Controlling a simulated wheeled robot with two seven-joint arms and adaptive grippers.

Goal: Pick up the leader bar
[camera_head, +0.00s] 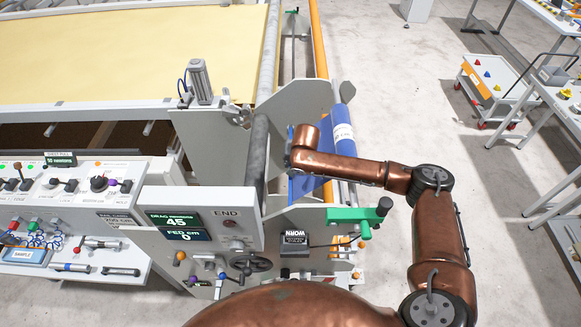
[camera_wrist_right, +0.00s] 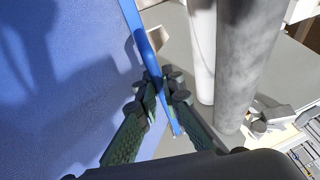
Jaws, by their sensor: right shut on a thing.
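The leader bar (camera_wrist_right: 139,30) looks like a thin bright blue bar along the edge of a blue sheet (camera_wrist_right: 60,80) in the right wrist view. My right gripper (camera_wrist_right: 162,88) is shut on it, with the dark, green-padded fingers on both sides of the bar. The bar's lower end shows just past the fingers. In the head view my right arm reaches over the machine's end from the right, and its wrist hides the fingers and most of the bar. Part of the blue sheet (camera_head: 301,187) shows below the wrist. My left gripper is not in view.
A blue labelled roll (camera_head: 343,130) lies just right of my wrist. A grey roller (camera_head: 257,150) runs to its left, and grey end plates stand around it. The control panel (camera_head: 190,225) with its handwheel is at front left. Open floor lies to the right, before a cart (camera_head: 490,88).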

